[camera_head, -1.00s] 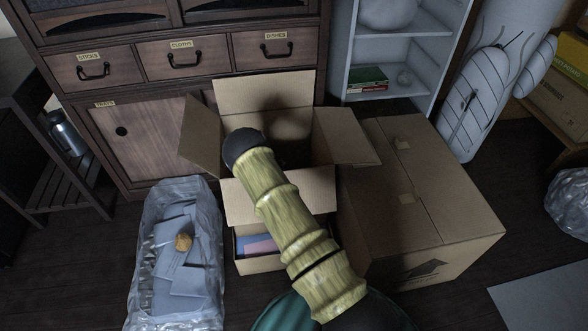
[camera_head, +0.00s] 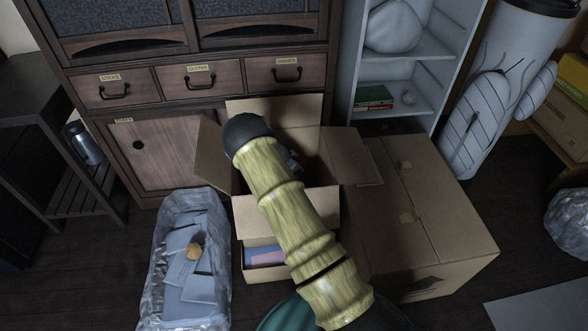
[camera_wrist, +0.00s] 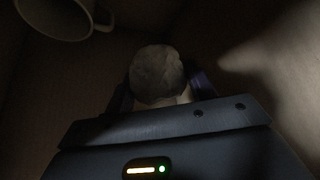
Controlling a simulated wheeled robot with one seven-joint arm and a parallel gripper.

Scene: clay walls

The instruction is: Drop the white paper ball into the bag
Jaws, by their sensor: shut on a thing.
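A pale, crumpled round ball (camera_wrist: 158,74), which looks like the white paper ball, is between my gripper's fingers (camera_wrist: 160,88) in the wrist view. My gripper is shut on it, inside or just over the open cardboard box (camera_head: 285,208). In the head view my arm hides the ball and most of the gripper; only a dark part of it shows beside the arm. A clear plastic bag (camera_head: 158,258) with grey sheets and an orange-brown crumpled ball (camera_head: 194,251) stands at the lower left. Another crumpled plastic bag (camera_head: 568,222) is at the right edge.
A white mug (camera_wrist: 62,14) is near the gripper in the wrist view. A closed carton (camera_head: 440,225) stands right of the open box. A drawer cabinet (camera_head: 160,160) and a white shelf (camera_head: 395,55) stand behind. Dark floor lies between the bag and the table at left.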

